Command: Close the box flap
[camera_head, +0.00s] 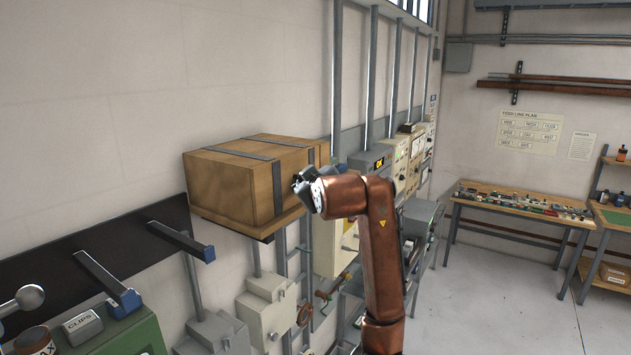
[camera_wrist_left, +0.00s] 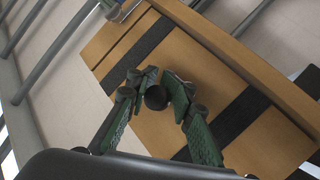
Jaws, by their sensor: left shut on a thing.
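A wooden box (camera_head: 222,188) with dark straps is mounted high along the left wall. My left gripper (camera_head: 302,188) is at the box's right-hand front face, by its far end. In the left wrist view, the wooden panel (camera_wrist_left: 205,75) with two dark straps fills the middle behind the fingers. There my left gripper (camera_wrist_left: 157,95) has its fingers closed around a dark round knob (camera_wrist_left: 156,98) in front of the panel. The gripper hides part of the box face, so I cannot tell how far the flap stands from shut. My right gripper is not in view.
Wall brackets (camera_head: 180,240) with blue ends stick out left of the box. Grey and cream cabinets (camera_head: 268,305) line the wall below it. A workbench (camera_head: 520,205) with small parts stands at the back right. The floor (camera_head: 500,300) at right is clear.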

